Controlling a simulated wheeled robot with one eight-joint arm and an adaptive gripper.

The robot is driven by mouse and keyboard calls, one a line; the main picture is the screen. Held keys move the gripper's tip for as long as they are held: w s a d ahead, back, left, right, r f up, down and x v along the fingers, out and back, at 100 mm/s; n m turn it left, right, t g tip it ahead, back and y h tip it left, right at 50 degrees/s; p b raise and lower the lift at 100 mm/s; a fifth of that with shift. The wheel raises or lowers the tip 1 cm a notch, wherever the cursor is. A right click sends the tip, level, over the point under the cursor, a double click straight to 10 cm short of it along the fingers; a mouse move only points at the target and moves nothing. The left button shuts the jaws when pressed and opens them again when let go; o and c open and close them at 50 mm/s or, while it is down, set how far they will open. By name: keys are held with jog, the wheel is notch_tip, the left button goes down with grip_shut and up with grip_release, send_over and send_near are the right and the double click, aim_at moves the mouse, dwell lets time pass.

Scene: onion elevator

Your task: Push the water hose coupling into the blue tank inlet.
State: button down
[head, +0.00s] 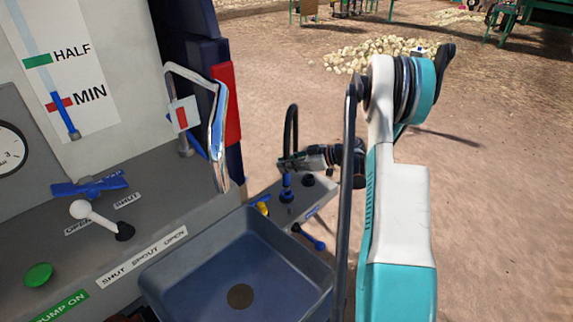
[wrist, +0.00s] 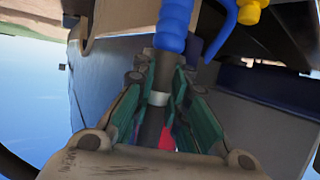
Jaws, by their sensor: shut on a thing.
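My gripper (head: 287,163) is shut on the water hose coupling, right of the tank panel in the head view. The black hose (head: 292,115) arches up from the jaws. In the wrist view, my gripper (wrist: 160,97) has teal finger pads on either side of the dark coupling (wrist: 159,98), which has a pale ring. A ribbed blue piece (wrist: 174,25) lies in line with the coupling's far end. In the head view, a blue fitting (head: 287,190) stands directly below the jaws on a grey ledge. I cannot tell whether the coupling is seated in it.
A blue-grey sink basin (head: 165,277) lies left of the ledge (head: 315,194). A dark hole (head: 307,181), a blue lever (head: 310,238) and a yellow piece (head: 263,208) are close by. A bent metal spout (head: 217,135) hangs at the panel's edge. Open ground lies behind.

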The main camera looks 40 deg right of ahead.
jog(key=shift+f, duration=1.4)
dwell(0.5)
jog(key=shift+f, duration=0.6)
dwell(0.6)
jog(key=c, duration=1.5)
grip_release()
jog(key=shift+s+d, duration=0.1)
jog(key=v, duration=1.1)
jog(key=shift+s+d+r, duration=0.2)
jog(key=shift+r, duration=0.05)
jog(key=shift+s, duration=0.1)
